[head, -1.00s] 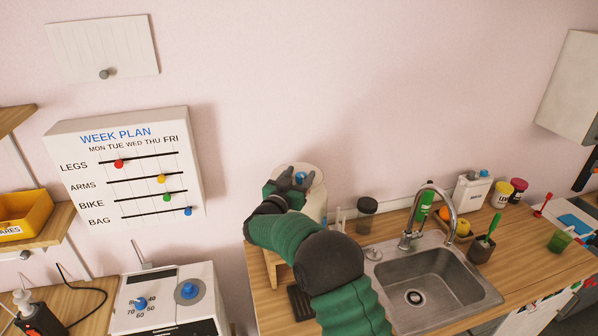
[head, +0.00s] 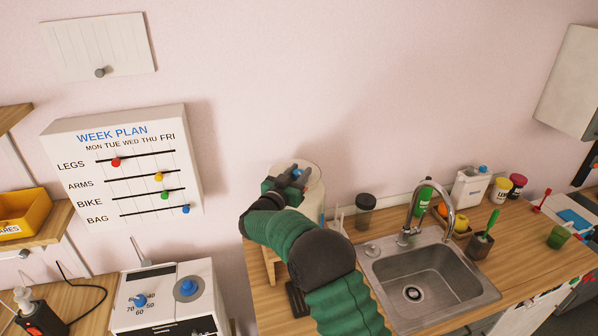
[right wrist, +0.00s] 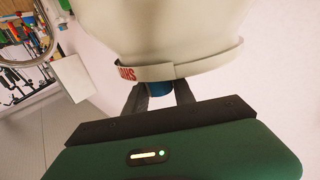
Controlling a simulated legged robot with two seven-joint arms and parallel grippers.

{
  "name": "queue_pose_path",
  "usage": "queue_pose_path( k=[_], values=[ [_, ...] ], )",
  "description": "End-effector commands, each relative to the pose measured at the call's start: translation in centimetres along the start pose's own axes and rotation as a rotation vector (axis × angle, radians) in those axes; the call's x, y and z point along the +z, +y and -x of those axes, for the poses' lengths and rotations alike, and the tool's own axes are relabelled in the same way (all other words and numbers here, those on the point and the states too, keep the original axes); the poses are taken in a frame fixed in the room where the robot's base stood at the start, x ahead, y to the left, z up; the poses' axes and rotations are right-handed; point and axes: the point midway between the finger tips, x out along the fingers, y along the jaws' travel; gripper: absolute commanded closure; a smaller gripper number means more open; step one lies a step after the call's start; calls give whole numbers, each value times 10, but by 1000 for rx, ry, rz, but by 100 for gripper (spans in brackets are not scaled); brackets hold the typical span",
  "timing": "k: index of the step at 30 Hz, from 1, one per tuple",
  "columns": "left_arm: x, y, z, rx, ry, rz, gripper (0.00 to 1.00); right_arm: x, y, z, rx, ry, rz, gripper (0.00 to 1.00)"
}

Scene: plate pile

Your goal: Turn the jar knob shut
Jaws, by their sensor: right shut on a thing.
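The jar (head: 315,194) is a large cream container standing on the counter by the wall, left of the sink. Its blue knob (head: 297,172) shows between the dark fingers of my right gripper (head: 293,178). The gripper is shut on the knob, and the arm hides much of the jar's front. In the right wrist view the jar (right wrist: 165,35) fills the top, with a pale band and red letters. The knob (right wrist: 157,89) is partly visible there between the fingers (right wrist: 159,95). The left gripper is not in view.
A dark-lidded glass (head: 365,210) stands just right of the jar. The steel sink (head: 450,300) and tap (head: 449,215) are farther right. A week plan board (head: 130,190) hangs on the wall at left, above a white appliance with blue knobs (head: 195,315).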

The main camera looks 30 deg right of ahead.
Motion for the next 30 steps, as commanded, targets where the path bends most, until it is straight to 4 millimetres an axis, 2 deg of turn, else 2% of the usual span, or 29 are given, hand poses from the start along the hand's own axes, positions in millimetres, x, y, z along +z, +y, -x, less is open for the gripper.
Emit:
queue_pose_path(
  k=[3, 13, 14, 18, 26, 30],
  values=[
    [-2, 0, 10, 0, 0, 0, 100, -5, -2, 1, 49, 4, -2, 100],
    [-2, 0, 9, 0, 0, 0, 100, -2, 0, 1, 74, 2, -1, 100],
    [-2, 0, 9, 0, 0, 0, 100, -2, 0, 1, 74, 2, -1, 65],
    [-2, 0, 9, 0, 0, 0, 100, -2, 0, 1, 75, 1, -1, 48],
    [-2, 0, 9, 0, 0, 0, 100, -1, 0, 1, 75, 0, 0, 48],
    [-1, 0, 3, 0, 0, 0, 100, 2, -1, 11, 74, -1, 0, 48]
  ],
)
